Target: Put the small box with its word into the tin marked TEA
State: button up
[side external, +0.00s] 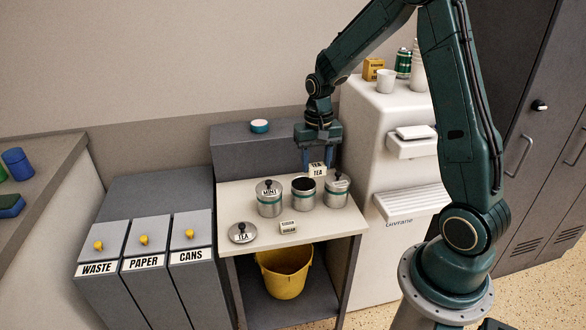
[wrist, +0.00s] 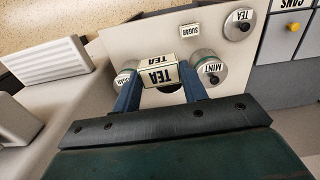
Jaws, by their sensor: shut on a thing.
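My gripper (side external: 318,166) is shut on a small cream box marked TEA (side external: 318,172), held above the cabinet top. In the wrist view the same box (wrist: 158,76) sits between my blue fingers. Below it stands an open tin (side external: 303,194) with a dark inside; the held box partly covers its mouth in the wrist view (wrist: 171,89). No word shows on this tin's body. A loose lid marked TEA (side external: 242,233) lies flat at the front left of the top; the wrist view shows it too (wrist: 240,25).
A lidded MINT tin (side external: 269,200) stands left of the open tin, and a lidded tin (side external: 337,193) right of it, its lid marked SUGAR in the wrist view. A SUGAR box (side external: 288,228) lies in front. A grey raised block (side external: 245,152) stands behind; a white machine (side external: 365,130) is at right.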

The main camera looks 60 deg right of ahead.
dwell(0.3)
jog(key=w+d+f, duration=0.1)
jog(key=w+d, duration=0.7)
jog(key=d, duration=0.1)
jog(key=shift+d+f, duration=0.25)
jog(key=shift+f, duration=0.05)
jog(key=shift+f, duration=0.15)
jog(key=shift+f, duration=2.85)
jog(key=o, duration=1)
jog(key=shift+o, duration=0.2)
